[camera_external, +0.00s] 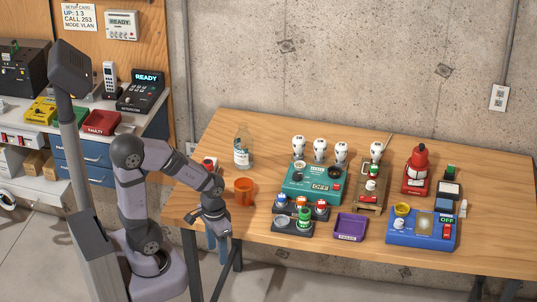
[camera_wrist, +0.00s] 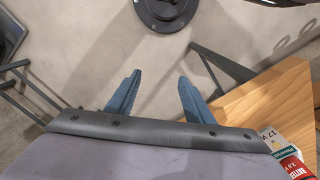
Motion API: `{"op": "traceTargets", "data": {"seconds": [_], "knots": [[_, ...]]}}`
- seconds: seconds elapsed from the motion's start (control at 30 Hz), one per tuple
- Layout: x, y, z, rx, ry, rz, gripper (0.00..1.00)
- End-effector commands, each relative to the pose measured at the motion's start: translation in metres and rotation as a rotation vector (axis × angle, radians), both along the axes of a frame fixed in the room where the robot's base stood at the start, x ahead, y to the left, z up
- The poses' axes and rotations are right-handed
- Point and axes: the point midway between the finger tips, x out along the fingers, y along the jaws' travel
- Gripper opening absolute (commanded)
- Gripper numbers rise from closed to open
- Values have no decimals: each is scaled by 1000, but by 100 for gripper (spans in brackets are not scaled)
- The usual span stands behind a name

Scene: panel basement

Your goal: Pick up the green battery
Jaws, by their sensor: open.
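A small green cylinder (camera_external: 304,215), which looks like the green battery, stands upright in the front row of a dark stepped rack (camera_external: 292,229) on the wooden table. It is too small to make out in detail. My gripper (camera_external: 219,246) hangs at the table's front left edge, pointing down, left of the rack and well apart from it. In the wrist view my gripper (camera_wrist: 159,88) has its two blue fingers spread with only floor between them. The green cylinder is not in the wrist view.
An orange cup (camera_external: 244,191) stands close to my gripper, with a bottle (camera_external: 243,152) behind it. A purple tray (camera_external: 351,227) lies right of the rack. A teal device (camera_external: 315,184) stands behind the rack. A red and white labelled pack (camera_wrist: 290,160) shows at the table corner.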

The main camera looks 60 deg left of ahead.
Motion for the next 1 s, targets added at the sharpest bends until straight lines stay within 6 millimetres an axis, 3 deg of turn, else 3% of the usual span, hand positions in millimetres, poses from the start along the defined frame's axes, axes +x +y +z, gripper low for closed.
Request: {"op": "traceTargets", "data": {"seconds": [0.43,0.57,0.67,0.77,0.9,1.0], "knots": [[0,0,0,0,-2,1,51],[10,4,-2,6,-44,16,51],[31,11,-2,18,-133,45,51],[65,24,1,32,-279,91,51],[123,43,15,48,-546,138,51],[163,42,15,56,-721,70,51]]}}
